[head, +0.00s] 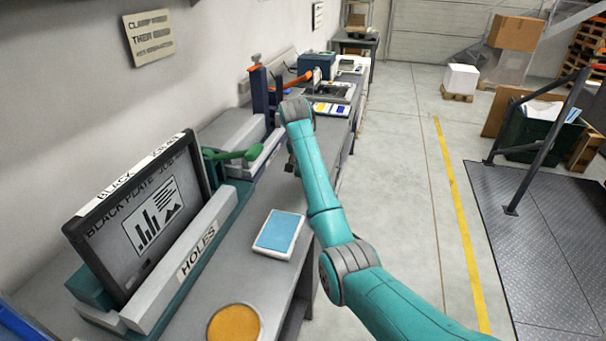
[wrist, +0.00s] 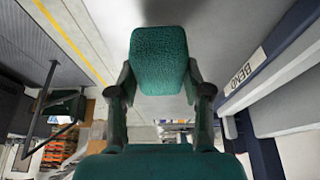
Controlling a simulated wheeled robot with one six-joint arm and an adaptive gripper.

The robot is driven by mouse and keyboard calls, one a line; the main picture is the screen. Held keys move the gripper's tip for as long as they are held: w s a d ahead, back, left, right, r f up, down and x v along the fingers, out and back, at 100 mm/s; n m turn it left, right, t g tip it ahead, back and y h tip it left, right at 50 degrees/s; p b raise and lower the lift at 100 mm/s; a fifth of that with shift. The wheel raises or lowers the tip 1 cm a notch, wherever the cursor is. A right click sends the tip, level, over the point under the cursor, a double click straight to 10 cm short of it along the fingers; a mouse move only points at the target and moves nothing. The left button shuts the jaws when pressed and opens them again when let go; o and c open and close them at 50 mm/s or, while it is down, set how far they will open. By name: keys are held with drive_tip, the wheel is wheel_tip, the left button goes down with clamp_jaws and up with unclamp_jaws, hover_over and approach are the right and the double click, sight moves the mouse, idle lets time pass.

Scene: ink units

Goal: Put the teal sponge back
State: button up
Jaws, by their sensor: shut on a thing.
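The teal sponge (wrist: 160,58) is a rough-textured block in the wrist view. My gripper (wrist: 160,78) is shut on it, with one dark finger on each side. The floor and the bench side show beyond it, and I see no surface touching it. In the head view my gripper (head: 292,160) is a small dark part beside the bench, mostly hidden behind my arm, and the sponge cannot be made out there.
The bench (head: 205,280) carries a black plate (head: 120,215) in a stand marked HOLES, a green lever (head: 235,154), a blue pad (head: 278,231) in a white frame, and an orange disc (head: 233,326). More devices stand farther along it.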

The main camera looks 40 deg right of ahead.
drive_tip(key=shift+f, duration=2.05)
drive_tip(key=o, duration=1)
drive_tip(key=v, duration=1.2)
